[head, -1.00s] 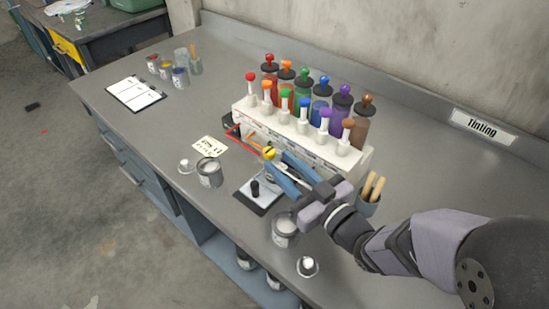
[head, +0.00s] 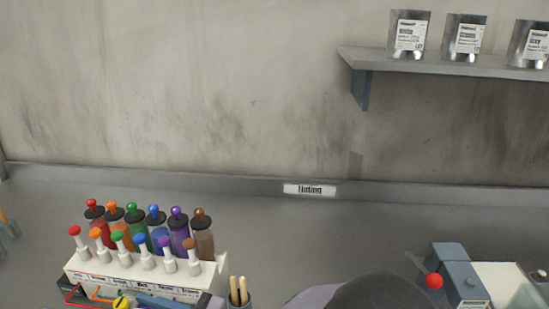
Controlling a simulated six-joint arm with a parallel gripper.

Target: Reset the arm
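A dark rounded part of my arm fills the bottom centre.
Several coloured bottles (head: 136,225) and white pumps stand at the rack. A cup of wooden sticks (head: 239,294) is right of it. A blue-grey device with a red knob (head: 434,281) stands at right. The rear bench is clear.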

